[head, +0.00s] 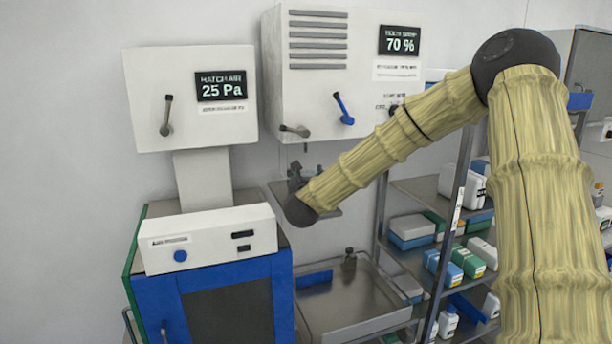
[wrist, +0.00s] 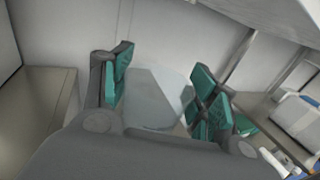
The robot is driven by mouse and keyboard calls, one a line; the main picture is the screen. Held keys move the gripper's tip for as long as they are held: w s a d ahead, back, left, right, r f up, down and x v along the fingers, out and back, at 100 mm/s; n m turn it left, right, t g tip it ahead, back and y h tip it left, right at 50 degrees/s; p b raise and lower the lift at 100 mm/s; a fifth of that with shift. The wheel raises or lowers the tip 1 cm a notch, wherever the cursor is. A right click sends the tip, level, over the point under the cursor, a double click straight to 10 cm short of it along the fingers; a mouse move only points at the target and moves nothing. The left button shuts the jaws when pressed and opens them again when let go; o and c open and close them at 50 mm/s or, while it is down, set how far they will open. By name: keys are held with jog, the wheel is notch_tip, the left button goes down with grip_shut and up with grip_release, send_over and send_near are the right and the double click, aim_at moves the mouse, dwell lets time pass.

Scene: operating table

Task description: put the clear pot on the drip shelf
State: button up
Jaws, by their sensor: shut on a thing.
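The clear pot (wrist: 150,95) shows in the wrist view as a pale, see-through shape between the green finger pads. My gripper (wrist: 160,82) is shut on it. In the head view my gripper (head: 297,178) is a small dark shape under the white dispenser box (head: 345,95), partly behind my arm's end. I cannot make out the pot there. The drip shelf (head: 327,208) looks like the small grey plate below that box, beside my gripper and partly covered by my arm. I cannot tell whether the pot touches it.
A blue-fronted unit (head: 165,300) with a white control panel stands to the left. A steel tray (head: 345,310) with a blue item lies below. A rack (head: 440,215) of boxes and bottles stands at the right. A lever (head: 343,108) hangs on the dispenser above my gripper.

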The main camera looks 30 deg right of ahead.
jog(key=shift+w+f, duration=0.1)
jog(key=shift+f, duration=0.1)
jog(key=o, duration=1.3)
jog(key=shift+r, duration=0.1)
jog(key=shift+r, duration=0.15)
jog(key=shift+s+a+f, duration=0.15)
jog(key=shift+s+f, duration=0.1)
jog(key=b+v, duration=0.5)
jog(key=v, duration=0.6)
jog(key=shift+s+a+r+b, duration=0.2)
jog(key=shift+r+b, duration=0.05)
jog(key=shift+b, duration=0.15)
